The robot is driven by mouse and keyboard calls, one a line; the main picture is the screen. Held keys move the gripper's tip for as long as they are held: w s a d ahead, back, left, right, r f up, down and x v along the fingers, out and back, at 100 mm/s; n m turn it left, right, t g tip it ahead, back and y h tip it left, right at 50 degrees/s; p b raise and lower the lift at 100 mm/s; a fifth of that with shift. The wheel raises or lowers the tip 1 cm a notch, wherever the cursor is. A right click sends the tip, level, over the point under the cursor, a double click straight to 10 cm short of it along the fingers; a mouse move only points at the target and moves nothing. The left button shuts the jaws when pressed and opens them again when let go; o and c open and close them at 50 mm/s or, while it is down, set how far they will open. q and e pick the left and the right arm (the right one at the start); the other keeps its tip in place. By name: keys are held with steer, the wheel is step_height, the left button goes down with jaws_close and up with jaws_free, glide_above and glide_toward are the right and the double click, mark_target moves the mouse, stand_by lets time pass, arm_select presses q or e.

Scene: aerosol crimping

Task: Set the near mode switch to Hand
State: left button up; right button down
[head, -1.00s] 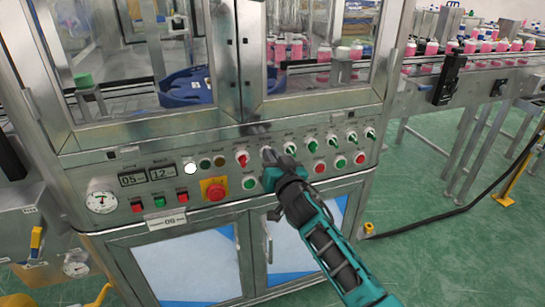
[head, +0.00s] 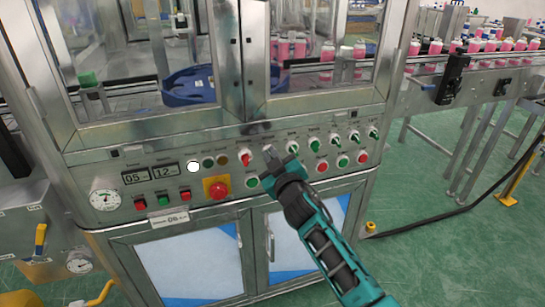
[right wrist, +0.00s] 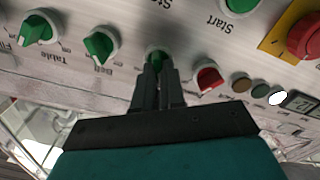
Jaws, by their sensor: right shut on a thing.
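The control panel (head: 228,190) spans the front of the steel machine. The mode switch is a green knob (right wrist: 156,57), third from the left among the knobs in the right wrist view. My right gripper (head: 272,160) is at the panel, just right of the red-handled switch (head: 244,158). In the right wrist view my right gripper (right wrist: 157,80) has its fingers closed on the green knob from both sides. The fingers hide much of the knob, so its pointing direction is hard to tell. My left gripper is not in view.
Green-handled switches (head: 292,147) stand close to the right of the gripper. A red emergency stop (head: 216,188) on a yellow plate is lower left. Push buttons (head: 251,182) sit below the switches. A conveyor with pink bottles (head: 480,45) is at the right.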

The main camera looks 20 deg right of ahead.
stand_by(0.6)
steer(key=c, duration=1.2)
jaws_free()
steer(key=shift+s, duration=0.55)
arm_select(q)
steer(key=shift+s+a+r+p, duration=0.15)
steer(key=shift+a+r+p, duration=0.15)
steer(key=shift+p, duration=0.45)
arm_select(e)
steer(key=s, duration=1.2)
steer(key=shift+d, duration=0.25)
